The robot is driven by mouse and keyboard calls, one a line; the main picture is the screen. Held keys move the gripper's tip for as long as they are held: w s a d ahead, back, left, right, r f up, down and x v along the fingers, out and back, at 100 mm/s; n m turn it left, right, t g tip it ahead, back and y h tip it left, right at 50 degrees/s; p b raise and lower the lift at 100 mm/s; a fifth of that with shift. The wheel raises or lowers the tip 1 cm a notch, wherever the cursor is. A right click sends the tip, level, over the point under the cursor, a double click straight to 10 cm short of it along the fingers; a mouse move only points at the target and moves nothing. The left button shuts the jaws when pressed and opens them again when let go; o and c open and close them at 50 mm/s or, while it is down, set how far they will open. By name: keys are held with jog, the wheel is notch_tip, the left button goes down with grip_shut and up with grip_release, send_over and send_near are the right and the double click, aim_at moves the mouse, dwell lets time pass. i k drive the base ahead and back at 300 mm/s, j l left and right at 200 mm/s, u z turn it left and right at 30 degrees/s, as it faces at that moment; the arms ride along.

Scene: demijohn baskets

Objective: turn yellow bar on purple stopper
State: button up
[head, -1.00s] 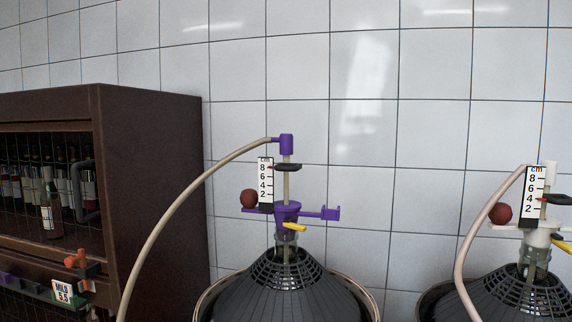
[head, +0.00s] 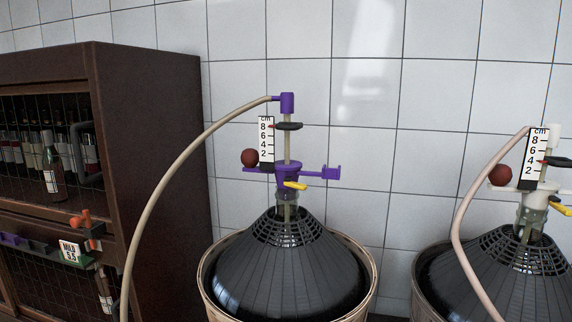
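The purple stopper (head: 288,172) sits in the neck of the left demijohn (head: 286,265), with a clear tube rising through it to a purple elbow (head: 287,103). The yellow bar (head: 295,186) sticks out to the right from the stopper's front, tilted slightly down. A purple side arm (head: 330,173) points right and a dark red ball (head: 249,157) sits at the left. A cm scale (head: 266,143) and a black clip (head: 289,126) are by the tube. My gripper is not in view.
A beige hose (head: 174,177) arcs left from the elbow. A second demijohn (head: 520,272) with a white stopper (head: 537,198) and its own yellow bar (head: 560,208) stands at right. A dark brown cabinet (head: 150,150) with bottles stands at left. White tiled wall is behind.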

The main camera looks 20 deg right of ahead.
aim_at(292, 184)
jog(key=k+z, duration=0.15)
jog(key=z, duration=0.2)
jog(key=k+z, duration=0.15)
jog(key=z, duration=0.2)
jog(key=k+l+z, duration=0.1)
jog(key=z, duration=0.25)
